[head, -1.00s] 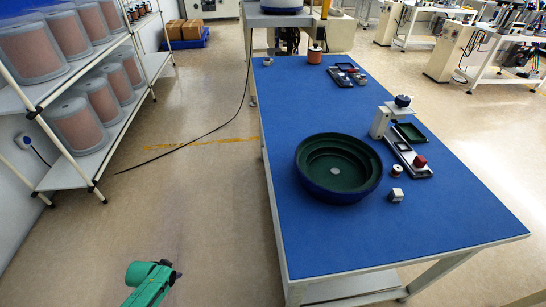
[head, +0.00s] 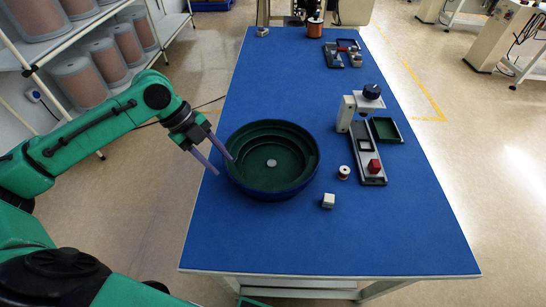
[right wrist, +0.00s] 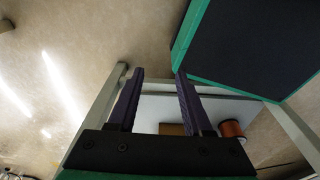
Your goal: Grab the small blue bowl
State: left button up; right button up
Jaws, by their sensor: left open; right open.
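The blue bowl (head: 305,165) stands upright on the blue table, with a dark blue outside, stepped green inside and a small pale disc at its middle. My left gripper (head: 225,166) is open at the bowl's left rim in the head view. One finger's tip overlaps the rim and the other is outside it; I cannot tell whether they touch the bowl. My right gripper (right wrist: 160,72) is open and empty in the right wrist view, and the bowl does not show there. The right gripper is out of the head view.
The blue table (head: 400,235) is clear in front of the bowl. Right of the bowl are a small spool (head: 344,172), a white block (head: 328,201), a grey stand (head: 346,113) and a green tray (head: 386,130). A shelf (right wrist: 150,112) with a copper spool (right wrist: 231,128) shows in the right wrist view.

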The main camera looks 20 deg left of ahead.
pick_arm(q)
send_near(250, 195)
jog(key=shift+w+d+f, duration=0.2)
jog(key=shift+w+f, duration=0.05)
jog(key=shift+f, duration=0.5)
jog(key=p+x, duration=0.1)
jog(key=x, duration=0.4)
jog(key=shift+w+d+f, duration=0.1)
jog(key=shift+d+f, duration=0.15)
jog(key=shift+f, duration=0.2)
grip_shut()
pick_arm(e)
jog(key=s, duration=0.1)
jog(key=s+d+r, duration=0.1)
jog(key=shift+s+d, duration=0.2)
jog(key=shift+s, duration=0.15)
pick_arm(q)
jog(key=shift+f, duration=0.1)
pick_arm(e)
jog(key=shift+a, duration=0.1)
